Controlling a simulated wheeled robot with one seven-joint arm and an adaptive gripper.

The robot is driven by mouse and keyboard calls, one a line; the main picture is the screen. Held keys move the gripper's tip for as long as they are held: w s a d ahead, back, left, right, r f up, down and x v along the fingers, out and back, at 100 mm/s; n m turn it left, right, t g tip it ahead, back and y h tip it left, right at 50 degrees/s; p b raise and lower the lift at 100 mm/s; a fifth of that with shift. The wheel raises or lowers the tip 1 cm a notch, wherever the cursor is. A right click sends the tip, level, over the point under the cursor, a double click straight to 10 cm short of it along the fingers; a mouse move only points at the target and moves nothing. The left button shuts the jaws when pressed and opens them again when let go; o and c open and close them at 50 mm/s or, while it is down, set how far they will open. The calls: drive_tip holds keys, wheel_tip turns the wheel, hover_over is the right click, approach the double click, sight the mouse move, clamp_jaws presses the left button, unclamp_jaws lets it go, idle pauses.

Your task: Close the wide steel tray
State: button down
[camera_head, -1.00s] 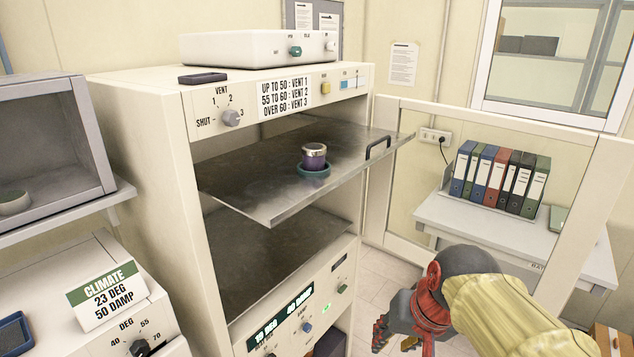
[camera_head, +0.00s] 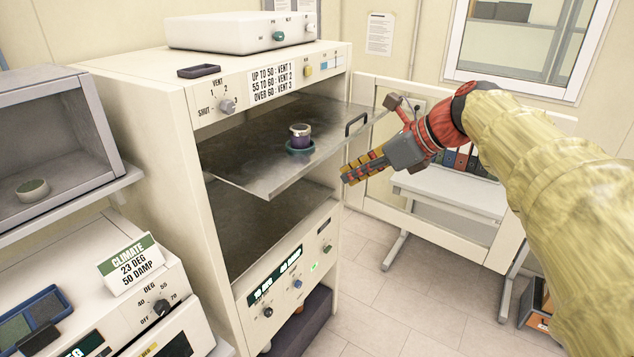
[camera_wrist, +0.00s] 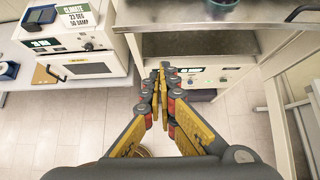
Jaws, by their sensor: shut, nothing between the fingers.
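The wide steel tray (camera_head: 240,172) sticks out of the upper opening of the cream cabinet, level, with a black handle (camera_head: 356,124) at its front edge. A small purple jar with a pale lid (camera_head: 300,137) stands in a teal dish (camera_head: 300,149) on the tray. My gripper (camera_head: 345,177) is shut and empty, in front of the tray and to the right of its front corner, slightly below the handle; it looks apart from the tray. In the wrist view, the shut fingers (camera_wrist: 162,72) point toward the cabinet, with the tray's edge (camera_wrist: 185,31) above them.
The cream cabinet door (camera_head: 505,225) stands open on the right. A lower shelf (camera_head: 262,225) sits below the tray. A climate unit (camera_head: 150,310) and a grey open box (camera_head: 45,140) stand on the left. The floor (camera_head: 365,300) in front is clear.

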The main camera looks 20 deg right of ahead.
drive_tip(key=w+a+r+p+x, duration=0.1)
drive_tip(key=r+x, duration=0.1)
drive_tip(key=x, duration=1)
drive_tip(key=shift+w+a+f, duration=0.2)
drive_tip(key=shift+w+a, duration=0.1)
drive_tip(key=shift+w, duration=0.05)
drive_tip(key=shift+p, duration=0.3)
